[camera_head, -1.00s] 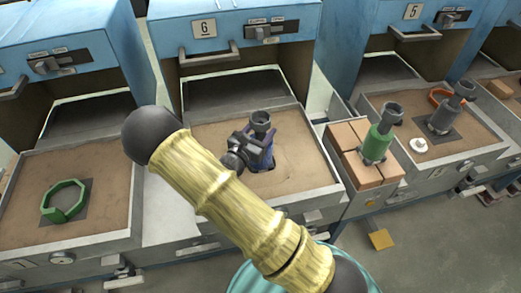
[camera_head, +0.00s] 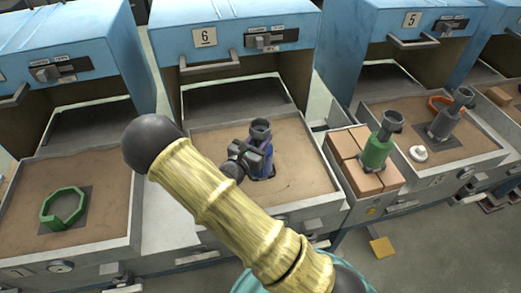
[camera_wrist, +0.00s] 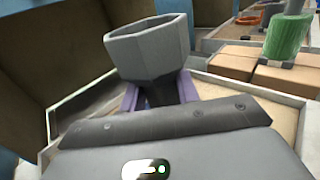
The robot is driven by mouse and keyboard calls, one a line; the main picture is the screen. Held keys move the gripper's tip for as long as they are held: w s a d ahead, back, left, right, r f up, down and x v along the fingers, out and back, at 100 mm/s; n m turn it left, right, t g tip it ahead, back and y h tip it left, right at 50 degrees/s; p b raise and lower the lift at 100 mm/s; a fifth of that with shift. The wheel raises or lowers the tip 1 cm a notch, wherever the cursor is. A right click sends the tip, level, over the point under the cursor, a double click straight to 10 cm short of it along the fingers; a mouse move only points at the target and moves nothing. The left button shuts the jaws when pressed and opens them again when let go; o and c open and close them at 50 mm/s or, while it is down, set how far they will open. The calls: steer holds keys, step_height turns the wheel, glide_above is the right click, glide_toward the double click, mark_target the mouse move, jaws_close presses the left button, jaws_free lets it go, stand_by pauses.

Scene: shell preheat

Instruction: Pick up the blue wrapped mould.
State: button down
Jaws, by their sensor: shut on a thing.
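The blue wrapped mould (camera_head: 264,167) stands upright in the sand tray in front of the oven marked 6, with a grey cup (camera_head: 260,128) on top. My gripper (camera_head: 262,150) reaches it from the left and is shut on it just below the cup. In the wrist view the grey cup (camera_wrist: 150,48) rises beyond my gripper (camera_wrist: 158,92), with a purple finger on each side of the neck. The blue wrap is hidden there behind my gripper's body. I cannot tell whether the base is clear of the sand.
A green wrapped mould (camera_head: 378,150) stands on bricks (camera_head: 352,140) to the right. A grey mould (camera_head: 446,120), a white ring (camera_head: 418,154) and an orange ring (camera_head: 440,101) are in the tray by oven 5. A green ring (camera_head: 63,204) lies in the left tray. Oven 6's hood rises behind.

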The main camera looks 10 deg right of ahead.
step_height(320, 180, up, 10)
steer(key=shift+r, duration=0.1)
stand_by(0.4)
stand_by(0.5)
